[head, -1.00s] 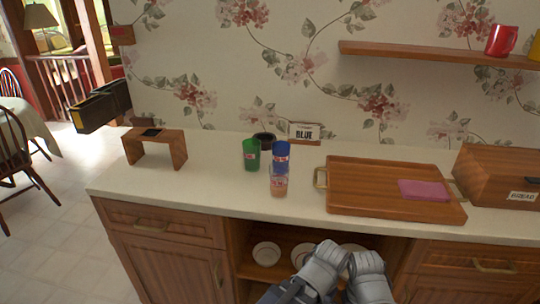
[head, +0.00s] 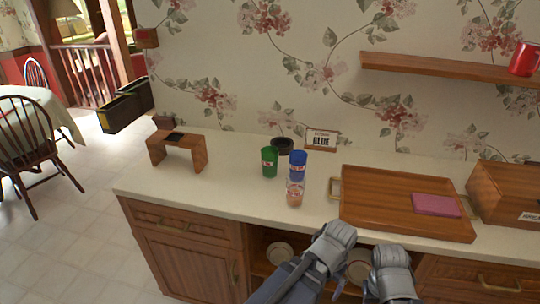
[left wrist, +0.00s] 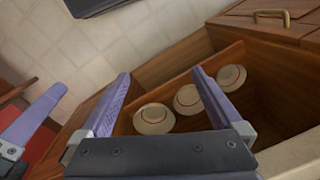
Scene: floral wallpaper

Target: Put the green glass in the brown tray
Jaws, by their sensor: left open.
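The green glass (head: 269,162) stands upright on the counter, left of a blue glass (head: 297,163). The brown tray (head: 385,190) lies on the counter to the right, with a pink cloth (head: 436,205) on its right part. My left gripper (left wrist: 160,73) is open and empty, below the counter in front of the open shelf. In the head view my two wrists (head: 330,245) show at the bottom, and they hide the fingers. A finger of what looks like my right gripper (left wrist: 35,115) shows at the left of the left wrist view; its opening cannot be judged.
A clear glass with an orange-brown bottom (head: 295,192) stands in front of the blue glass. A dark bowl (head: 283,145) and a sign (head: 321,140) are behind. A wooden stand (head: 178,150) is left, a bread box (head: 507,190) right. The counter (head: 225,190) between stand and green glass is clear.

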